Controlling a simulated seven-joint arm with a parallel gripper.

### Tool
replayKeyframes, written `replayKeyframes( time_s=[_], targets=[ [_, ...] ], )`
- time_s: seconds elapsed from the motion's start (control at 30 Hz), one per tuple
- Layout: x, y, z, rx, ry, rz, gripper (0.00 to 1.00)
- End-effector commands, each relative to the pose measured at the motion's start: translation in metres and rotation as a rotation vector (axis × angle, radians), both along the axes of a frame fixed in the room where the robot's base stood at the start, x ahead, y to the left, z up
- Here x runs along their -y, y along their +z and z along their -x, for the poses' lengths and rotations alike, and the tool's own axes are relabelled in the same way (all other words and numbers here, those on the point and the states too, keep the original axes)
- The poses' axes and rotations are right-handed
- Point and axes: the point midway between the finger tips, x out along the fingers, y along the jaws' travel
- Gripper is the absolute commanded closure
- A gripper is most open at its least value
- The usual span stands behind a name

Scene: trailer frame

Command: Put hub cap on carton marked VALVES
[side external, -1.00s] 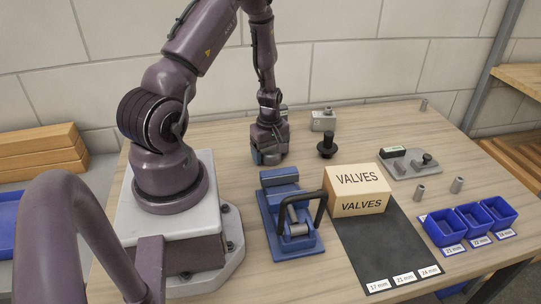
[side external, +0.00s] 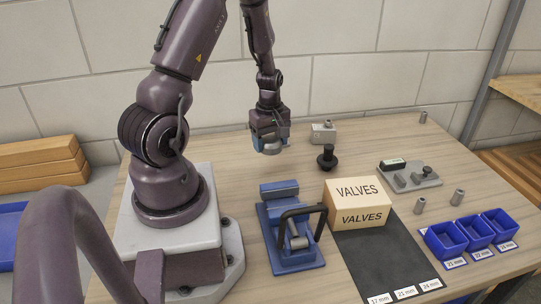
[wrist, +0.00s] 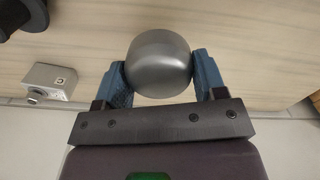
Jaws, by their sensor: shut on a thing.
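My gripper (side external: 269,143) is shut on the hub cap, a silver rounded metal piece (wrist: 159,64). In the wrist view it sits between the two blue fingers. In the side view the gripper is above the table, behind the blue vise, and little of the hub cap can be made out. The carton marked VALVES (side external: 358,203) is a tan box on the table, to the right of and nearer the camera than my gripper. Its top is bare.
A blue vise (side external: 290,236) with a black handle stands left of the carton. A black knobbed piece (side external: 327,158) and a grey block (side external: 323,132) stand behind it. Blue bins (side external: 447,238) and a grey fixture plate (side external: 410,175) lie to the right. A dark mat (side external: 385,262) lies before the carton.

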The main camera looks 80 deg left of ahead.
Motion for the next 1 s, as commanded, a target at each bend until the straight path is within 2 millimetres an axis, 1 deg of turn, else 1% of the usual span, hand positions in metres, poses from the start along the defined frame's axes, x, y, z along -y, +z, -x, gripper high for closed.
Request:
replayKeyframes(
  time_s=[0.03, 0.1, 0.23, 0.27, 0.37, 0.47, 0.53, 0.57, 0.6, 0.67, 0.7, 0.8, 0.9, 1.0],
  targets=[
    [0.0, 0.008, -0.001, 0.002, -0.002, -0.002, 0.6],
    [0.0, 0.014, 0.0, 0.001, -0.001, -0.001, 0.6],
    [0.004, 0.02, -0.004, 0.0, -0.016, 0.0, 0.6],
    [0.006, 0.021, -0.007, 0.0, -0.027, 0.0, 0.6],
    [0.018, 0.031, -0.026, 0.003, -0.09, -0.002, 0.6],
    [0.043, 0.049, -0.051, 0.004, -0.195, -0.003, 0.6],
    [0.07, 0.065, -0.066, 0.005, -0.277, -0.002, 0.6],
    [0.082, 0.072, -0.071, 0.005, -0.306, -0.003, 0.6],
    [0.099, 0.081, -0.075, 0.006, -0.339, -0.003, 0.6],
    [0.124, 0.093, -0.079, 0.006, -0.375, -0.002, 0.6],
    [0.141, 0.101, -0.079, 0.006, -0.394, -0.001, 0.6],
    [0.177, 0.116, -0.073, 0.004, -0.413, 0.001, 0.6],
    [0.205, 0.127, -0.06, 0.003, -0.4, 0.002, 0.6],
    [0.221, 0.133, -0.044, 0.002, -0.346, 0.001, 0.6]
  ],
)
